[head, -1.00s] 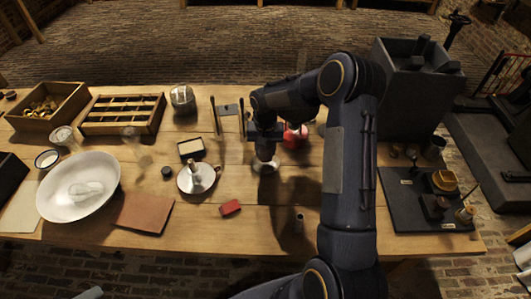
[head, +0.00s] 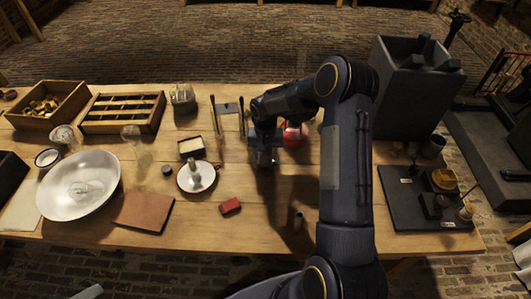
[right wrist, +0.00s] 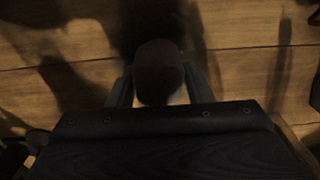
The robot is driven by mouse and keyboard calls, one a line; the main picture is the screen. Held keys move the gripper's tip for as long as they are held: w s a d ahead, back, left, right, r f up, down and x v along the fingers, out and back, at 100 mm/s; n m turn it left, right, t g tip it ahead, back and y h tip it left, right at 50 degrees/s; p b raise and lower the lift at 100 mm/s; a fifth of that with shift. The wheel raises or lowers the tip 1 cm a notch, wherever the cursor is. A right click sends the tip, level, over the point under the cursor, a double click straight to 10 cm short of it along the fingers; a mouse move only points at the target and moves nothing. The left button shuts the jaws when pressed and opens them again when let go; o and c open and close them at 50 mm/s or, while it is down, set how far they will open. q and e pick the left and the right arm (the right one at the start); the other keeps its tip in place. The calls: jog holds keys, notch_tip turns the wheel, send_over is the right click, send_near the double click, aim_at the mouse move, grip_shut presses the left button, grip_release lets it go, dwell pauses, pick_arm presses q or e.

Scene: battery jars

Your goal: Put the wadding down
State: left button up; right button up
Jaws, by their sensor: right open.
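My right gripper (head: 264,158) is over the middle of the table, jaws open and pointing down. In the right wrist view (right wrist: 160,92) a dark, rounded brown thing (right wrist: 158,70) shows between the fingertips. It lies in shadow, and I cannot tell whether it is the wadding or whether it touches the fingers. A white bowl (head: 105,172) stands at the left with a pale, unclear shape (head: 86,190) inside; I cannot tell if that is wadding. My left gripper is not in view.
A white saucer (head: 184,184) with a small upright thing stands left of the gripper. A red block (head: 230,206) lies in front. A red round thing (head: 295,134) is just behind and right. A dark tray (head: 400,213) is at the right. Bare wood (head: 250,230) lies near the front edge.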

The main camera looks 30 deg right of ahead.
jog(key=shift+r, duration=0.5)
notch_tip(320, 180, up, 10)
jog(key=shift+r+b, duration=0.25)
jog(key=shift+b, duration=0.5)
jog(key=s+a+r+n+t+y, duration=0.1)
jog(key=s+a+r, duration=0.1)
jog(key=s+r, duration=0.45)
jog(key=s+a+r+n+t+y, duration=0.1)
jog(key=s+a+r+t, duration=0.15)
jog(key=s+r, duration=0.45)
jog(key=s+a+f+n+t+y, duration=0.1)
jog(key=s+a, duration=0.2)
jog(key=s, duration=0.5)
jog(key=s+a+f+n+t, duration=0.1)
jog(key=s+a, duration=0.3)
jog(key=s, duration=0.4)
jog(key=shift+a+f+n+y, duration=0.2)
jog(key=shift+f+n+y, duration=0.15)
jog(key=shift+n+y, duration=0.05)
jog(key=shift+o, duration=0.3)
